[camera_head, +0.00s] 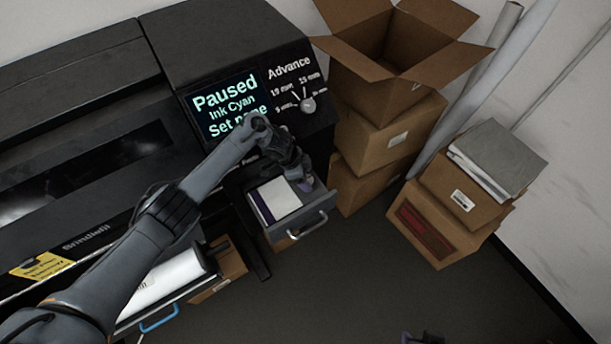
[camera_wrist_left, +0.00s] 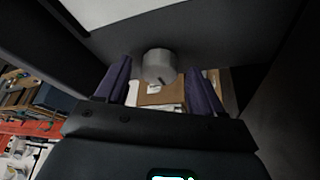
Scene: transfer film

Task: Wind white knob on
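The white knob (camera_head: 307,105) sits on the dark printer's front panel, under the word "Advance", with printed marks around it. In the left wrist view, a round pale grey knob with a dark pointer line (camera_wrist_left: 158,66) shows between my left fingers, with a gap on each side; it looks like the same knob. My left gripper (camera_head: 302,180) is below the knob in the head view, over the open drawer. In the wrist view its purple-padded fingers (camera_wrist_left: 160,72) are apart and hold nothing. A small dark and purple part, likely my right gripper (camera_head: 424,338), shows at the bottom edge.
A screen (camera_head: 228,102) reads "Paused", "Ink Cyan". An open grey drawer (camera_head: 300,225) with a white-topped item juts out below the panel. Stacked cardboard boxes (camera_head: 388,135) stand close to the printer's right. The dark floor in front is clear.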

